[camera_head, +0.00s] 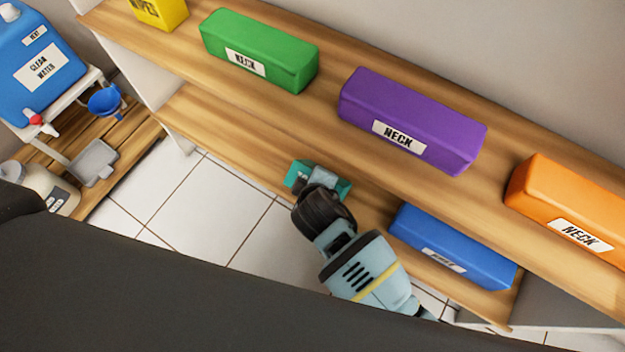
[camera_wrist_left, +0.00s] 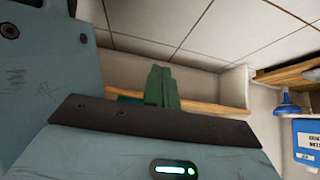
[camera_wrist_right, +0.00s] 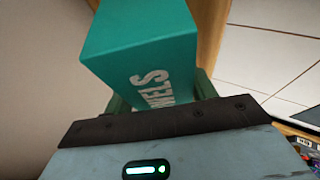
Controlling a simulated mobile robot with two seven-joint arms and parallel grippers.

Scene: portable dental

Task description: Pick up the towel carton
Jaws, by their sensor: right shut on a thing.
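The towel carton is a teal box with white lettering ending in "WELS" in the right wrist view (camera_wrist_right: 140,45). In the head view the towel carton (camera_head: 343,187) is partly hidden behind my right gripper (camera_head: 318,180), at the lower shelf. In the right wrist view my right gripper's fingers are on either side of the carton, shut on it. I cannot tell whether the carton still touches the shelf. My left gripper (camera_wrist_left: 163,87) shows in the left wrist view with its fingers together and nothing between them. It is outside the head view.
The upper shelf (camera_head: 330,62) holds a green box (camera_head: 260,45), a purple box (camera_head: 412,110), an orange box (camera_head: 575,200) and a yellow wipes box (camera_head: 160,12). A blue box (camera_head: 455,245) sits on the lower shelf (camera_head: 230,125). A blue water container (camera_head: 35,60) stands at left.

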